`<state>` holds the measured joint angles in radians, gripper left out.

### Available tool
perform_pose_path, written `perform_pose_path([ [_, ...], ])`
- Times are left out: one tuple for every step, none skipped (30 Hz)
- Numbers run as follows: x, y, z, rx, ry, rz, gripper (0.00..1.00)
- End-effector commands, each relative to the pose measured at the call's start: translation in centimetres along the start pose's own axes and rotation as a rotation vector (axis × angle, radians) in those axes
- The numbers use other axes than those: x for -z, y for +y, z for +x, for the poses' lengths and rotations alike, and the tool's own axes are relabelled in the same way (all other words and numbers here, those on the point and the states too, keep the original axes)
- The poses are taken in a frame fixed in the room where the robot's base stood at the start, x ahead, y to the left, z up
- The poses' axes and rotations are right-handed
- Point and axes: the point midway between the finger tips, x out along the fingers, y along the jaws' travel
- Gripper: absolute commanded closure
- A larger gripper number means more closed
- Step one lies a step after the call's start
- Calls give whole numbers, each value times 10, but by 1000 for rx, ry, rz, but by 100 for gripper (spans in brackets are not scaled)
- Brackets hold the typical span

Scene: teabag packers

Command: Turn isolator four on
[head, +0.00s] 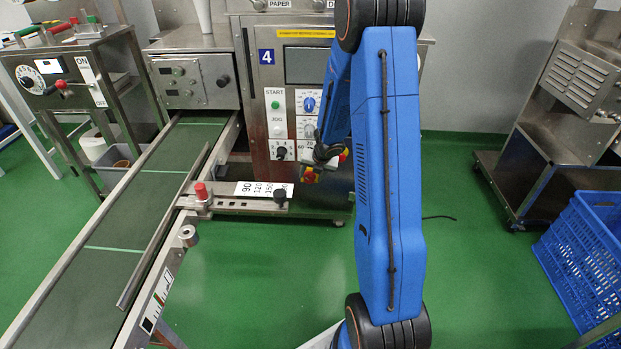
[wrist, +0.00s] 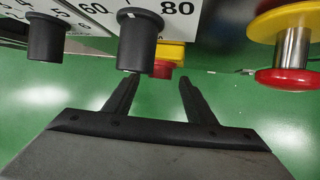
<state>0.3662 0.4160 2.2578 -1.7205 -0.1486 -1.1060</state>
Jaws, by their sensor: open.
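Machine four carries a blue "4" plate (head: 267,57). A red and yellow switch, which looks like its isolator (head: 310,174), sits low on the front panel. In the wrist view the isolator (wrist: 163,70) shows beyond my fingertips, between them and partly hidden behind a black knob. Its handle position cannot be told. My gripper (wrist: 156,84) is open and empty, with no visible contact. In the head view my gripper (head: 325,156) is dark, in front of the panel just above and right of the isolator, and partly hidden by my blue arm.
Black knobs (wrist: 141,40) overhang my fingers in the wrist view. A red mushroom button on yellow (wrist: 291,79) stands out at right. A conveyor (head: 140,215) runs along the left, with a guide bracket (head: 235,205) in front of the panel. Green floor is clear at right, before a blue crate (head: 585,250).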

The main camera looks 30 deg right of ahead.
Motion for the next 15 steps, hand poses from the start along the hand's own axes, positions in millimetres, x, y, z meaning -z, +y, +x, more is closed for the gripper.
perform_pose_path([
  [0,0,4,0,1,1,50],
  [0,0,6,0,1,1,50],
  [0,0,9,0,1,1,50],
  [0,0,11,0,1,1,50],
  [0,0,12,0,1,1,50],
  [0,0,15,0,1,1,50],
  [0,0,16,0,1,1,50],
  [0,0,17,0,0,1,50],
  [0,0,18,0,0,1,50],
  [0,0,19,0,0,1,50],
  [0,0,20,0,0,0,50],
  [0,0,21,0,-1,0,50],
  [0,0,22,0,-1,0,50],
  [0,0,22,0,-1,0,50],
  [0,0,22,0,-1,0,50],
])
